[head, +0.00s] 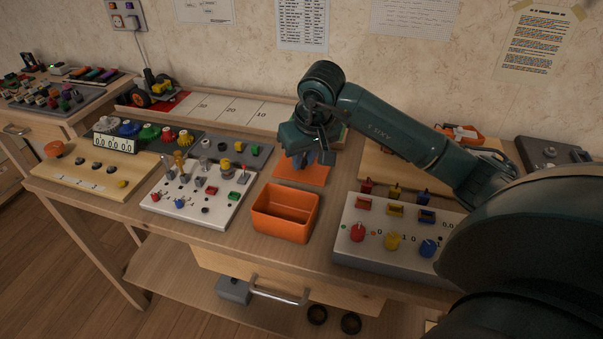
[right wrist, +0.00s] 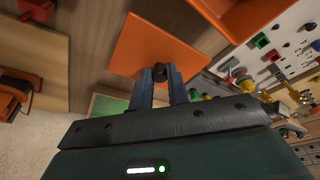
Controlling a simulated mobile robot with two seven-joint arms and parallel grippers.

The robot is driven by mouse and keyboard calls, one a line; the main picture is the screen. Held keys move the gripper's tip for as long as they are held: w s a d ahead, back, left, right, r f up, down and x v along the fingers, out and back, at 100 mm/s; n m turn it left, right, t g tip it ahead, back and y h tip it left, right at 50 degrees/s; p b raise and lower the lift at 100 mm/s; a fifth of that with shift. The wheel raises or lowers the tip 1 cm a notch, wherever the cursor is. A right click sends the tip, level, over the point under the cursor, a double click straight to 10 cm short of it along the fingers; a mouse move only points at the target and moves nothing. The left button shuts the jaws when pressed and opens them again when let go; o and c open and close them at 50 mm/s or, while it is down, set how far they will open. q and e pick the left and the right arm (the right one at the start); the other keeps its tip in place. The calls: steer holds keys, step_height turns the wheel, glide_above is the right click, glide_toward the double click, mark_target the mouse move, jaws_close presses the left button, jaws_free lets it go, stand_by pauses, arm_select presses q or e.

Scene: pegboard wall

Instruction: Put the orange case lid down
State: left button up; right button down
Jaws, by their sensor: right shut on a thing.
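The orange case lid (head: 303,176) is a flat square behind the open orange case (head: 284,228), over the bench. My right gripper (head: 310,158) is above the lid, its blue fingers pointing down. In the right wrist view the fingers (right wrist: 159,78) are shut on a dark knob on the lid (right wrist: 150,43). Whether the lid touches the bench top or hangs just above it I cannot tell. The case (right wrist: 245,15) is empty and apart from the lid. My left gripper is not in view.
A white board with pegs and small parts (head: 190,217) stands left of the case. A grey panel with coloured knobs (head: 385,262) is to the right. A numbered board (head: 245,110) lies behind. Bare bench shows between case and right panel.

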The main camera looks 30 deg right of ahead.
mark_target(304, 170)
step_height(304, 170, down, 4)
steer(key=shift+r, duration=0.1)
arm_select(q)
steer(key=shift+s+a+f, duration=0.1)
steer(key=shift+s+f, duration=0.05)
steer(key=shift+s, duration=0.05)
arm_select(e)
steer(key=shift+f+b, duration=0.25)
steer(key=shift+b, duration=0.05)
steer(key=c, duration=1.4)
jaws_free()
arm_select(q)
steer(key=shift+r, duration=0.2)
arm_select(e)
steer(key=shift+o, duration=0.2)
steer(key=shift+r, duration=0.1)
steer(key=shift+r, duration=0.25)
arm_select(q)
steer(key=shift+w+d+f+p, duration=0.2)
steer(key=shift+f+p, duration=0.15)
steer(key=shift+p, duration=0.3)
arm_select(e)
steer(key=v, duration=1.1)
steer(key=shift+r, duration=0.3)
